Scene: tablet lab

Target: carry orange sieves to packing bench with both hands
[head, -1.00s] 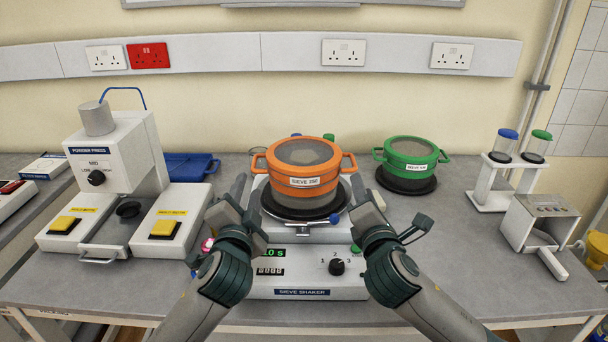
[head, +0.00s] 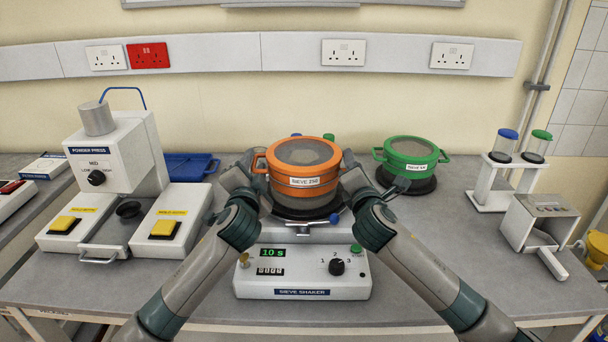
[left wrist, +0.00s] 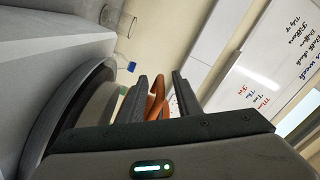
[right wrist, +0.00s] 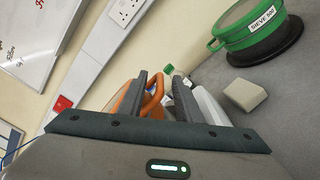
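The orange sieve stack (head: 304,190), labelled as a sieve on its front, sits on the black round plate of the sieve shaker (head: 300,285). It has a loop handle on each side. My left gripper (head: 243,168) is at its left handle, and my right gripper (head: 350,168) is at its right handle. In the left wrist view the orange handle (left wrist: 157,97) stands between two spread fingers. In the right wrist view the other handle (right wrist: 153,98) also stands between spread fingers, with gaps visible. The fingertips are partly hidden in the head view.
A green sieve (head: 411,158) on a black base stands close to the right of my right gripper. The powder press (head: 120,150) and a blue tray (head: 190,167) are at left. A vial rack (head: 492,185) and a grey-white device (head: 540,222) stand at right.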

